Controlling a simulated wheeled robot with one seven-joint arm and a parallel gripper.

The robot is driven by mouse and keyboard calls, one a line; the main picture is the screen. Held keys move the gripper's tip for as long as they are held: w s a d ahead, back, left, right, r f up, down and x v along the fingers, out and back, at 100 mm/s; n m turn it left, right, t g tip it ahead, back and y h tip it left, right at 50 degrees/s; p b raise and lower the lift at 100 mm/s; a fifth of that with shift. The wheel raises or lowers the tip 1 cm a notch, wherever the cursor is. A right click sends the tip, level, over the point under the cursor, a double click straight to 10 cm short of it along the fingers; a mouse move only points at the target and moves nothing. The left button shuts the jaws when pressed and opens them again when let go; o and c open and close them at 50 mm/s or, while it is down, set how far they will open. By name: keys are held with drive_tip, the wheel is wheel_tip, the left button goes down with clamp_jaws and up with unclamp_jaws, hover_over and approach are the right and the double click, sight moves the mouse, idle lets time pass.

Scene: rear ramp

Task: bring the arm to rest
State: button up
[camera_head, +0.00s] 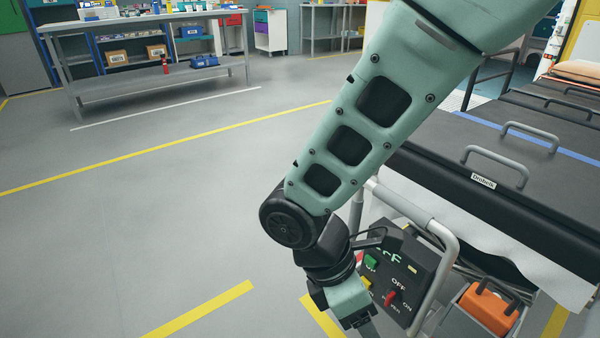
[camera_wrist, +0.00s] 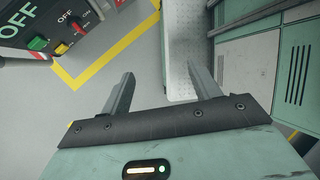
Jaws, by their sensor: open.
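My arm reaches down from the top right of the head view, with its wrist beside a dark control box. My gripper (camera_wrist: 164,92) shows in the wrist view with its two fingers wide apart and nothing between them. The fingers point over the grey floor and the edge of a metal tread-plate strip. In the head view the fingers are hardly visible below the wrist. The control box (camera_head: 419,262) has a green button, a yellow one and a red switch, with OFF and ON lettering. Its corner also shows in the wrist view (camera_wrist: 20,52), left of the gripper and apart from it.
A black stretcher (camera_head: 450,178) with grey handles stands at right. A grey tubular rail (camera_head: 452,262) and an orange case (camera_head: 489,307) are close to my wrist. A workbench (camera_head: 150,17) stands far left. The floor at left is clear, with yellow lines. Green cabinets (camera_wrist: 245,80) are right in the wrist view.

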drive_tip(key=s+d+r+m+t+y, duration=0.1)
drive_tip(key=s+d+r+m+y, duration=0.2)
drive_tip(key=r+m, duration=0.3)
drive_tip(key=s+d+r+m+t+y, duration=0.1)
drive_tip(key=s+d+r+m+y, duration=0.15)
drive_tip(key=m, duration=0.45)
wheel_tip(320, 180, up, 31)
drive_tip(key=p, duration=3)
drive_tip(key=shift+w+a, duration=0.2)
drive_tip(key=shift+w, duration=0.1)
drive_tip(key=shift+y, duration=0.25)
